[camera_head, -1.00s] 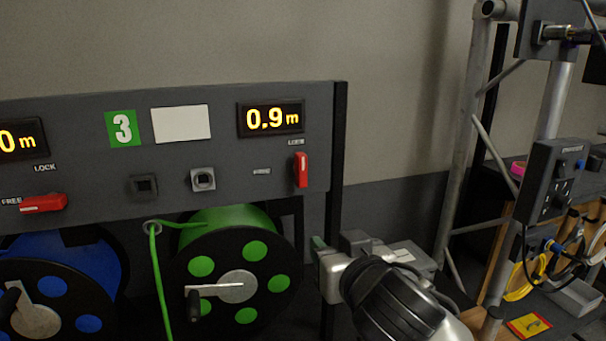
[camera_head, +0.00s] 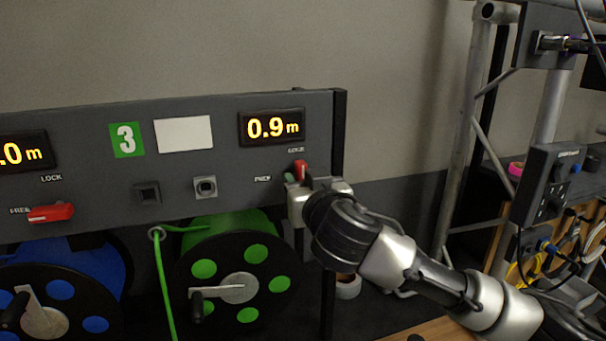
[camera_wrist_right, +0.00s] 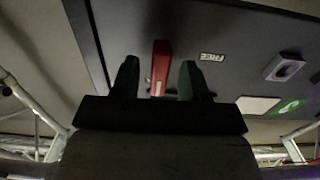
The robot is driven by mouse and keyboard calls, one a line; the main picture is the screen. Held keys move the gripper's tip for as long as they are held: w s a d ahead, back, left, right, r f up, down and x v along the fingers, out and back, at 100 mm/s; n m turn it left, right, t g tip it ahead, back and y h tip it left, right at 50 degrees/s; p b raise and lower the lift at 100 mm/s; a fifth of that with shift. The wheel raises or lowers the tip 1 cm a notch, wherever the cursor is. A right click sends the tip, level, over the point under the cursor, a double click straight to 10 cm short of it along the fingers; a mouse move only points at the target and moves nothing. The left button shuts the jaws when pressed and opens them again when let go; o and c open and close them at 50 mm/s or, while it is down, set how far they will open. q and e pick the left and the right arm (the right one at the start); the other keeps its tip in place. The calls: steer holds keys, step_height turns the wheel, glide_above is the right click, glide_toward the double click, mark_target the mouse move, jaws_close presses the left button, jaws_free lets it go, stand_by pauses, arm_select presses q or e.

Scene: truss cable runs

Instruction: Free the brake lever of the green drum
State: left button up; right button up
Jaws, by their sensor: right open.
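The green drum (camera_head: 204,268) hangs under the panel, with a crank on its black face and a green cable running out at its left. Its red brake lever (camera_head: 301,169) is upright below the 0.9 m display, under the LOCK label, with FREE to its left. My right gripper (camera_head: 293,181) is at the lever and hides its lower part. In the right wrist view the red lever (camera_wrist_right: 161,67) stands between the two open fingers (camera_wrist_right: 157,80), with a gap on each side. My left gripper is not in view.
The blue drum (camera_head: 58,268) is at the left, with its red lever (camera_head: 50,213) lying horizontal at FREE. A black post (camera_head: 339,140) bounds the panel's right end. A truss (camera_head: 462,130) and socket box (camera_head: 546,185) stand at the right.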

steer(key=shift+w+a, duration=0.15)
steer(key=shift+w, duration=0.25)
steer(key=shift+c, duration=0.2)
jaws_close()
